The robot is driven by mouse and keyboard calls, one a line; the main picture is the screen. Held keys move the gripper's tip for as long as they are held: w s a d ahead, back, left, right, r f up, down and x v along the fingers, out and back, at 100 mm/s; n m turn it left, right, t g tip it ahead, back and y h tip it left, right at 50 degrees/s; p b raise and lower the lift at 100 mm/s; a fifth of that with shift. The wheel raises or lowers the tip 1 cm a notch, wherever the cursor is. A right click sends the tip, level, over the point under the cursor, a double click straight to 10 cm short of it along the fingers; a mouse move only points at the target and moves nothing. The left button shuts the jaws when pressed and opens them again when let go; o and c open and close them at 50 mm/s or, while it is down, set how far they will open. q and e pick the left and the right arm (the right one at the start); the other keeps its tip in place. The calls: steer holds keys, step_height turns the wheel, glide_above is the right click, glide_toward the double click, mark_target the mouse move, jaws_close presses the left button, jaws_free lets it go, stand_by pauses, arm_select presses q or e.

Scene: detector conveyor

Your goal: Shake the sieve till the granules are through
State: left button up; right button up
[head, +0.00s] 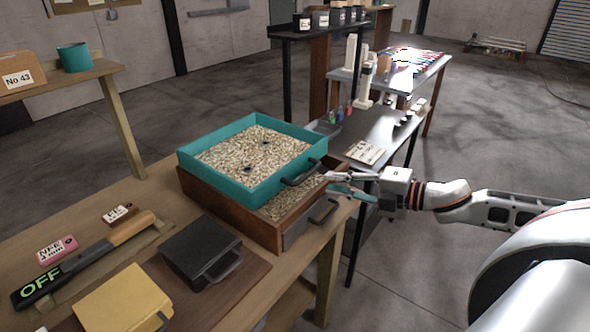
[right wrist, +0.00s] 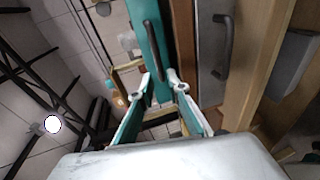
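The sieve (head: 237,189) is a teal square tray full of pale granules (head: 252,157), with two small dark bits among them. It sits over a brown wooden box (head: 232,211), offset so that more granules show in the box at the front right. The sieve's dark handle (head: 302,174) is on its right side; it also shows in the right wrist view (right wrist: 153,45). My right gripper (head: 331,182) is open and empty, just right of that handle and apart from it. My left gripper is not in view.
The box has its own metal-fronted handle (head: 322,211) below the sieve. A black lidded box (head: 200,252), a yellow box (head: 122,300) and an OFF-marked bar (head: 45,285) stand on the wooden table's front left. A dark side table (head: 385,130) stands behind my right gripper.

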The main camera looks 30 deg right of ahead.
steer(key=w+a+f+n+g+y+b, duration=0.1)
steer(key=a+y, duration=0.1)
steer(key=n+g+y+b, duration=0.1)
steer(key=n+b, duration=0.1)
steer(key=b, duration=0.3)
glide_toward(312, 173)
steer(key=shift+w+a, duration=0.9)
steer(key=shift+w, duration=0.45)
steer(key=shift+g, duration=0.4)
steer(key=w+a+f+b, duration=0.1)
steer(key=b, duration=0.1)
steer(key=w+a+f+b, duration=0.1)
steer(key=w+a+b, duration=0.1)
steer(key=b, duration=0.1)
steer(key=shift+w+a+f, duration=0.2)
steer(key=shift+f, duration=0.15)
steer(key=shift+w+a+b, duration=0.5)
steer(key=shift+w+b, duration=0.05)
steer(key=shift+b, duration=0.35)
steer(key=shift+w+a, duration=0.15)
steer(key=shift+a, duration=0.05)
steer(key=shift+w+a+r+b, duration=0.2)
steer(key=shift+a+r+b, duration=0.1)
steer(key=shift+b, duration=0.15)
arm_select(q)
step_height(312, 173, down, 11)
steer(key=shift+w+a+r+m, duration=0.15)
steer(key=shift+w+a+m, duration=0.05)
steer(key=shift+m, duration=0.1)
